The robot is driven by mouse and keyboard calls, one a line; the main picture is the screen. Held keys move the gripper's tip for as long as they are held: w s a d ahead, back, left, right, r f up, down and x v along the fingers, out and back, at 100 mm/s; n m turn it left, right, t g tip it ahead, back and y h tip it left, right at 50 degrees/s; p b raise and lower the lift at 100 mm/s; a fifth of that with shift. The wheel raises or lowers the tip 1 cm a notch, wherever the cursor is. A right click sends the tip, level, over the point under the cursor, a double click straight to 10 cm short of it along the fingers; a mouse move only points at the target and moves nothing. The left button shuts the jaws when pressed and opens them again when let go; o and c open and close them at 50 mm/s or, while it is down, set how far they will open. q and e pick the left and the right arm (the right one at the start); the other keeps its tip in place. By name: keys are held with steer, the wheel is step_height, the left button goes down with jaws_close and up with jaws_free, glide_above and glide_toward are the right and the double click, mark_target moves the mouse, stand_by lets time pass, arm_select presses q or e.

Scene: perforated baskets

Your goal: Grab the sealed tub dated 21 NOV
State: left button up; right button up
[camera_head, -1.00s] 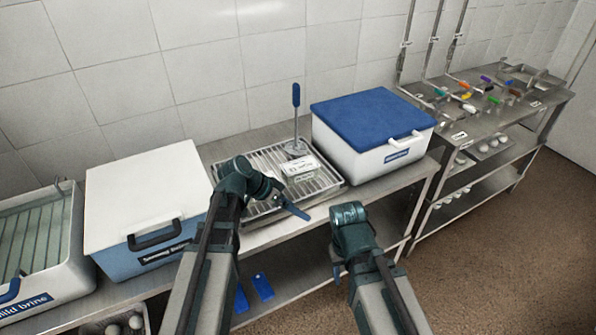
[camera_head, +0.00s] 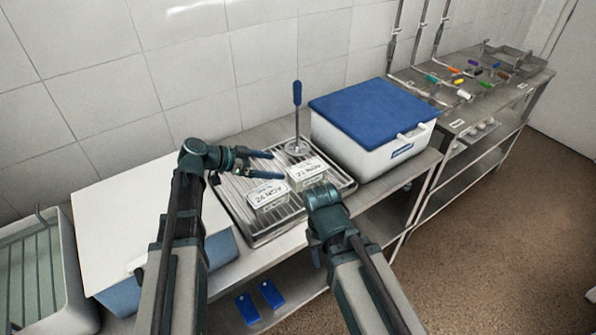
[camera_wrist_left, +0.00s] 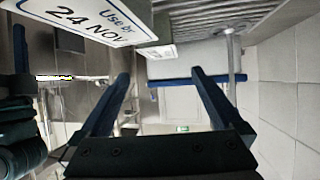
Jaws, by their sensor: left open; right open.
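The tub labelled 21 NOV (camera_head: 308,172) is small and clear with a white label, on the right part of a slatted metal rack (camera_head: 240,226). A similar tub labelled 24 NOV (camera_head: 268,196) sits in front and to its left. My left gripper (camera_head: 277,165) is open and empty, its blue fingers pointing right above the rack, behind the 24 NOV tub. In the left wrist view the open fingers (camera_wrist_left: 160,78) have nothing between them; the 24 NOV label (camera_wrist_left: 88,20) is close. My right gripper (camera_head: 322,203) is open, just in front of the 21 NOV tub; its fingertips are unclear.
A blue-handled tool (camera_head: 297,95) stands upright at the rack's back. A blue-lidded white box (camera_head: 370,150) is close on the right. A white-lidded box (camera_head: 125,225) and an open brine bin (camera_head: 70,270) stand left.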

mark_target(303, 169)
arm_select(q)
steer(key=shift+w+a, duration=0.1)
steer(key=b+x, duration=0.3)
steer(key=x, duration=0.4)
steer(key=shift+f+b, duration=0.2)
steer(key=shift+b, duration=0.2)
steer(key=shift+w+d+f, duration=0.1)
steer(key=shift+w+d, duration=0.1)
steer(key=shift+d, duration=0.35)
steer(key=b+x, duration=0.3)
steer(key=x, duration=0.2)
steer(key=shift+f, duration=0.15)
steer(key=shift+d, duration=0.25)
jaws_close()
